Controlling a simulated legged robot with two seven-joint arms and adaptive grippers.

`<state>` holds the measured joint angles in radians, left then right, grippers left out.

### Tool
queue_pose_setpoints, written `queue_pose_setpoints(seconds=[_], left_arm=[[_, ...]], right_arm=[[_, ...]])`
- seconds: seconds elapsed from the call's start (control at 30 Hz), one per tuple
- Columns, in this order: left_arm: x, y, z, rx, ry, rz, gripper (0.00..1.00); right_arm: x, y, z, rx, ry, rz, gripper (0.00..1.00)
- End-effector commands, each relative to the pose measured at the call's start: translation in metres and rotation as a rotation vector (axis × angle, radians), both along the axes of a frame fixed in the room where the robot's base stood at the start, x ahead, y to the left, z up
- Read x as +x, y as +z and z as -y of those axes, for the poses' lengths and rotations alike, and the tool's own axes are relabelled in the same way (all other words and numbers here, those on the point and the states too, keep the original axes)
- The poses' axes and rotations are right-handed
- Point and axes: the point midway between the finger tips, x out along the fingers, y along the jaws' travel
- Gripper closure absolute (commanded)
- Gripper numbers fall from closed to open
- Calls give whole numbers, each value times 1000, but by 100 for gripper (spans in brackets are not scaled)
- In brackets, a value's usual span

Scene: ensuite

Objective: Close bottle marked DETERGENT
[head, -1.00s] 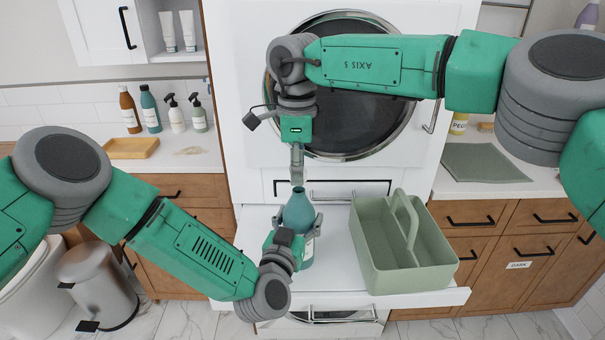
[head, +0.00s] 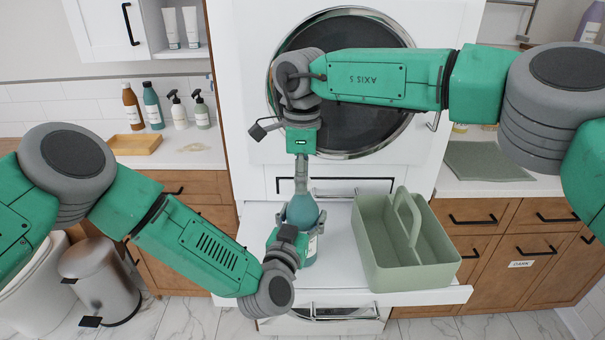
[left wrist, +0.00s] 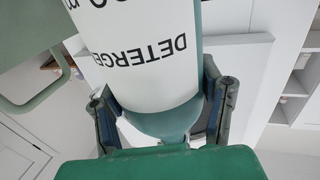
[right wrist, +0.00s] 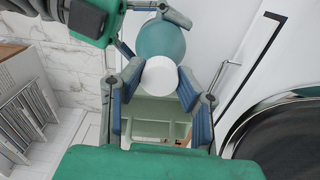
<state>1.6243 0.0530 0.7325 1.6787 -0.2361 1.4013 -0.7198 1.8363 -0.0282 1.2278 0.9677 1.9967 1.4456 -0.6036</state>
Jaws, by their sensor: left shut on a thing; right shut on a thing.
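The teal bottle (head: 302,212) stands upright on the white pull-out shelf; its white label reads "DETERGE…" in the left wrist view (left wrist: 140,45). My left gripper (head: 299,228) is shut around the bottle's upper body from the front, and its fingers flank the bottle in the left wrist view. My right gripper (head: 301,182) points straight down over the bottle's neck. It is shut on a round white cap (right wrist: 160,76), with the teal shoulder of the bottle directly beyond it. The fingers hide the neck, so I cannot tell whether the cap sits on the thread.
A green caddy (head: 412,275) stands to the right of the bottle on the shelf (head: 345,297). A front-loading machine (head: 345,85) rises behind. Several bottles and a wooden tray (head: 135,144) are on the left counter. A grey bin (head: 100,280) stands at lower left.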

Motion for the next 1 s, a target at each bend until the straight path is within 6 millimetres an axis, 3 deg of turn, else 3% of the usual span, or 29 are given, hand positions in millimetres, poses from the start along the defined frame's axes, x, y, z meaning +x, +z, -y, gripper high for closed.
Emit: queue_pose_setpoints(seconds=[1.0], left_arm=[[0, -1, -1, 1, 1, -1, 90]], right_arm=[[0, -10, 0, -1, 0, 0, 81]])
